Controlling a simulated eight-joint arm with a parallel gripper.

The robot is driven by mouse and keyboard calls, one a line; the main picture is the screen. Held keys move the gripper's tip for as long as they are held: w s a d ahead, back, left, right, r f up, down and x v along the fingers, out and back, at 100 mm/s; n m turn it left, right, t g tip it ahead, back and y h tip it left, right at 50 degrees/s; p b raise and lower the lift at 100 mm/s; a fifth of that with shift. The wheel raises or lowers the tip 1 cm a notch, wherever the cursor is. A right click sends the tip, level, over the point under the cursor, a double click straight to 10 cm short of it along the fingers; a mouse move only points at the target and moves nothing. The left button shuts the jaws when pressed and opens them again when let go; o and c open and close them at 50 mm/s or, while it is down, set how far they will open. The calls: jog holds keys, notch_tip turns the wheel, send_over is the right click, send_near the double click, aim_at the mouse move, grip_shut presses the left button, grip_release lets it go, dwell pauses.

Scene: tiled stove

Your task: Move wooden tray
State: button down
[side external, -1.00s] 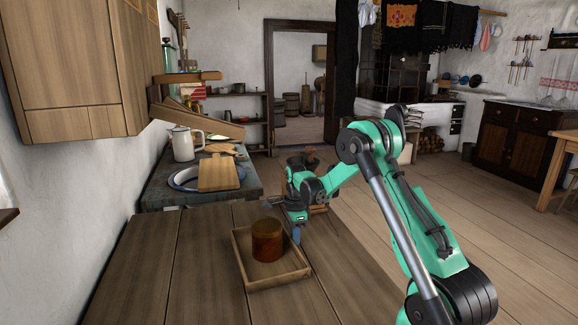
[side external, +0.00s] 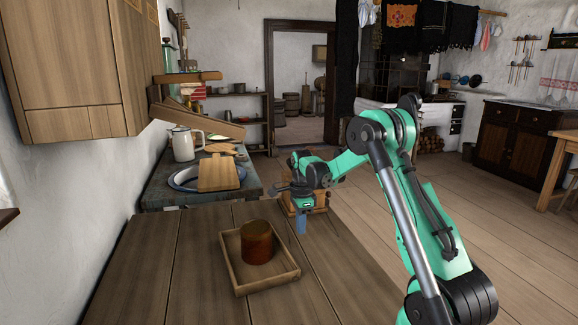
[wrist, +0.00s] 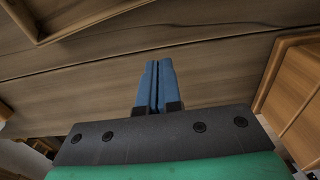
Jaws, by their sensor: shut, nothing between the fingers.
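The wooden tray (side external: 268,286) is a shallow square tray with low walls, flat on the table. An amber-brown cylindrical jar (side external: 257,243) stands inside it and looks slightly tilted. My gripper (side external: 301,231) is beyond the tray's far right corner, apart from it, with its blue fingers pointing down near the table. In the wrist view my gripper (wrist: 158,63) has its two fingers together with nothing between them. A corner of the tray (wrist: 38,38) shows there at the upper left, clear of the fingers.
The plank table (side external: 160,270) is bare left of the tray. Behind it, a lower counter (side external: 155,190) holds a white jug (side external: 183,143), a basin and a cutting board (side external: 217,173). A wooden box-like object (wrist: 290,85) is at the right in the wrist view.

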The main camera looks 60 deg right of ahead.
notch_tip(320, 180, up, 6)
jog(key=n, duration=2.2)
send_near(277, 292)
jog(key=s+a+r, duration=0.2)
jog(key=s, duration=0.2)
notch_tip(277, 292, down, 10)
jog(key=shift+w+d+r, duration=0.15)
jog(key=shift+r, duration=0.05)
jog(key=shift+w+d+r, duration=0.1)
jog(key=shift+w+d, duration=0.2)
jog(key=shift+w, duration=0.35)
jog(key=shift+w+d, duration=0.25)
jog(key=shift+w, duration=0.35)
jog(key=shift+w+d, duration=0.25)
jog(key=shift+w, duration=0.35)
